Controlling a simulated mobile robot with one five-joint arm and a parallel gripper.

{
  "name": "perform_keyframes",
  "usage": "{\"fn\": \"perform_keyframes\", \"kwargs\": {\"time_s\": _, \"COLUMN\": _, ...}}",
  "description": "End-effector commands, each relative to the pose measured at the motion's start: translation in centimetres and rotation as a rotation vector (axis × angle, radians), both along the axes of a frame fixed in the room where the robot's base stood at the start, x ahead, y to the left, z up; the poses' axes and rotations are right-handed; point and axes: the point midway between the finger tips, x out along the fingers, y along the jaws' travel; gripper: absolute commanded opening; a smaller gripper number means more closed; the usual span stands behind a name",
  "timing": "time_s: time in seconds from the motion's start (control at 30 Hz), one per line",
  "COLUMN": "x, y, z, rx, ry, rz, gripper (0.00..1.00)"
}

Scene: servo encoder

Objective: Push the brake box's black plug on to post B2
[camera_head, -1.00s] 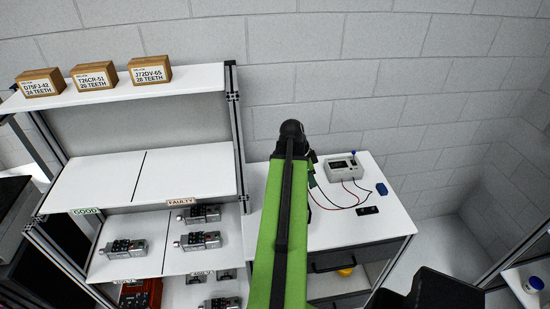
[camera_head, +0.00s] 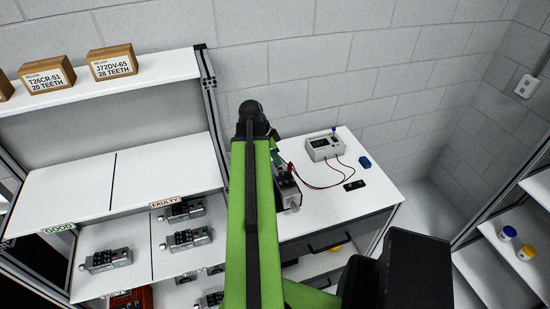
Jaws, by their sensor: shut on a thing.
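The grey brake box (camera_head: 325,148), with a dark panel and a blue knob, stands at the back of the white bench. Thin red and dark leads run left from it towards a servo motor (camera_head: 288,190), which is partly hidden behind my green arm. A small red plug (camera_head: 291,168) shows at the motor's top. My gripper (camera_head: 282,164) is a dark shape just above the motor, largely hidden by the arm. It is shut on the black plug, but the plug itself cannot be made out. Post B2 cannot be picked out.
A blue block (camera_head: 365,162) and a black device (camera_head: 354,185) lie on the bench (camera_head: 325,210) right of the leads. The shelf rack (camera_head: 211,110) with several servos stands close on the left. Yellow and blue-lidded pots stand on the right shelf.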

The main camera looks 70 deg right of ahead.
Motion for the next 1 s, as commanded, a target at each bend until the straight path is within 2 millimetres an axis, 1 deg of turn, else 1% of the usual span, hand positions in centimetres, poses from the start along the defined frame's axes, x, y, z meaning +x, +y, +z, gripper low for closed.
{"fn": "perform_keyframes", "kwargs": {"time_s": 0.03, "x": 0.0, "y": 0.0, "z": -0.9, "rx": 0.0, "ry": 0.0, "rz": 0.0, "gripper": 0.0}}
{"fn": "perform_keyframes", "kwargs": {"time_s": 0.53, "x": 0.2, "y": 0.1, "z": -4.8, "rx": 0.0, "ry": 0.0, "rz": 0.003, "gripper": 0.0}}
{"fn": "perform_keyframes", "kwargs": {"time_s": 0.67, "x": 0.2, "y": 0.1, "z": -5.2, "rx": 0.0, "ry": 0.0, "rz": 0.003, "gripper": 0.0}}
{"fn": "perform_keyframes", "kwargs": {"time_s": 1.0, "x": 0.2, "y": 0.1, "z": -5.2, "rx": 0.0, "ry": 0.0, "rz": 0.003, "gripper": 0.0}}
